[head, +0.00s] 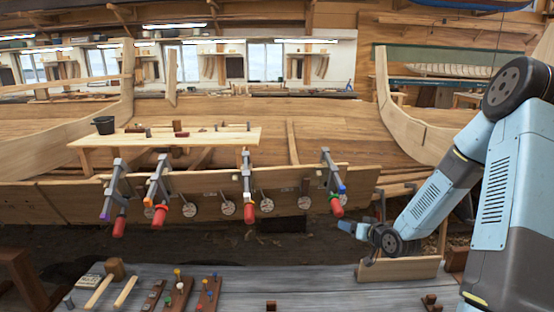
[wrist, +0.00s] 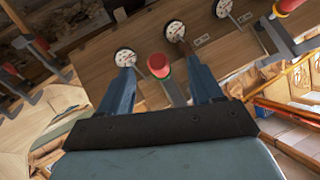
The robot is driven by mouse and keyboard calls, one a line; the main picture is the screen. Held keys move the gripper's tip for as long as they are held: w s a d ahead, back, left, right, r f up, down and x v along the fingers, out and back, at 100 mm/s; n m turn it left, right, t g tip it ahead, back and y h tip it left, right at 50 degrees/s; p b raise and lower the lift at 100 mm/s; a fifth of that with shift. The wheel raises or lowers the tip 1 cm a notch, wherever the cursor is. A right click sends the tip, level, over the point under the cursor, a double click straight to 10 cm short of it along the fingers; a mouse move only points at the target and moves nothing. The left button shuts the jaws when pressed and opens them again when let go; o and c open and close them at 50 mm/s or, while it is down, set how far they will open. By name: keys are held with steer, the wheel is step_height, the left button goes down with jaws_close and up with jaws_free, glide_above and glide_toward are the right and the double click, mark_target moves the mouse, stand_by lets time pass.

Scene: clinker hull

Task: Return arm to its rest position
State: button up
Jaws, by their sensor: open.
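My arm comes in from the right in the head view, its upper link rising and the forearm reaching down and left. My gripper (head: 345,227) is low in front of the hull plank (head: 280,182), just below and right of the rightmost clamp (head: 328,168) with its red handle (head: 336,206). In the wrist view my gripper (wrist: 156,58) has its two blue fingers spread. A red clamp handle (wrist: 158,66) shows between them, and no object is visibly held. Whether the fingers touch the handle is hard to tell.
Several clamps (head: 247,180) and round dials (head: 266,205) line the plank. A wooden block (head: 400,269) stands on the grey bench (head: 330,285) below my forearm. Mallets (head: 114,268) and small tools lie at the bench's left. The bench middle is mostly clear.

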steer(key=s+r+g+h, duration=0.2)
steer(key=s+r+h, duration=0.1)
steer(key=s+r, duration=0.55)
steer(key=s+r+g+h, duration=0.35)
steer(key=s+r, duration=0.25)
steer(key=r, duration=0.5)
steer(key=s+a+r, duration=0.1)
steer(key=s+r, duration=0.2)
steer(key=s, duration=0.4)
steer(key=s+a+r+g, duration=0.1)
steer(key=s+r, duration=0.2)
steer(key=s, duration=0.4)
steer(key=s+a+r+m+y, duration=0.1)
steer(key=s+r, duration=0.2)
steer(key=s, duration=0.4)
steer(key=shift+s+g, duration=0.35)
